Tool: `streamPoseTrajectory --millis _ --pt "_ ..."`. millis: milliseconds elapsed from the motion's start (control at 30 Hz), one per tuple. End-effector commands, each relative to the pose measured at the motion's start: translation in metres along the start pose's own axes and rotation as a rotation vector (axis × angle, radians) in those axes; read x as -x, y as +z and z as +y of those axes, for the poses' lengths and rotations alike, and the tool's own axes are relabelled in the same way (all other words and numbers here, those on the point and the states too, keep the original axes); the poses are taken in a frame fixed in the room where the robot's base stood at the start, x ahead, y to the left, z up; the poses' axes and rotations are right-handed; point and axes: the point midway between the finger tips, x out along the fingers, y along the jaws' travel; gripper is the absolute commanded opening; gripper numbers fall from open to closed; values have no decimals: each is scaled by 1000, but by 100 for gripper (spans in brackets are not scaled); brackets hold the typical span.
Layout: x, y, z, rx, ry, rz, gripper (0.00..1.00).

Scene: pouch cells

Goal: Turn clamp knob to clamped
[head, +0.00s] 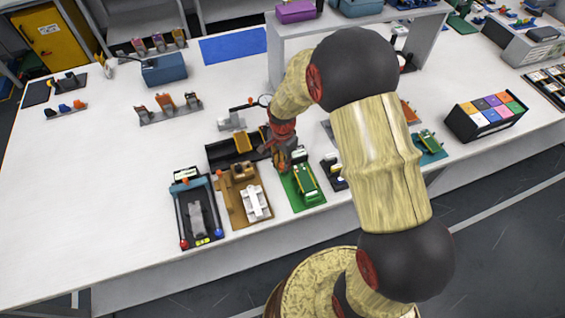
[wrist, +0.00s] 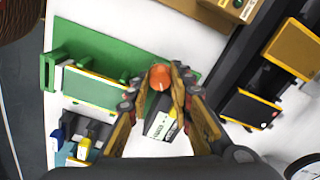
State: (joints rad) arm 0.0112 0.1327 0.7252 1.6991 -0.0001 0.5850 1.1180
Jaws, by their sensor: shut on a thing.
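The orange clamp knob (wrist: 160,76) sits at one end of the green fixture (wrist: 105,50), in the middle of the wrist view. My gripper (wrist: 163,88) is shut on the knob, a fingertip on each side of it. A small white-and-green label block (wrist: 161,127) stands beside the knob, between my fingers; its text is too small to read. In the head view the green fixture (head: 305,189) lies near the table's front edge. My gripper (head: 281,160) is at its far end and largely hides the knob there. I cannot tell which setting the knob points to.
A brown fixture (head: 234,190) with a white part stands close on the left, with a black-framed fixture (head: 198,216) beyond it. A dark tray (head: 228,150) lies behind. A black fixture (head: 334,172) is close on the right.

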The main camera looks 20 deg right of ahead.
Motion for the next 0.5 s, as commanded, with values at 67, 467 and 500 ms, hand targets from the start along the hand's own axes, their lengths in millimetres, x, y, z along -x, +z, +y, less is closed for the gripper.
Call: streamPoseTrajectory --millis 67,467,500 --pt "1 0 -1 0 -3 1 0" --pt "0 0 -1 1 -1 0 30" --pt "0 0 0 1 -1 0 30"
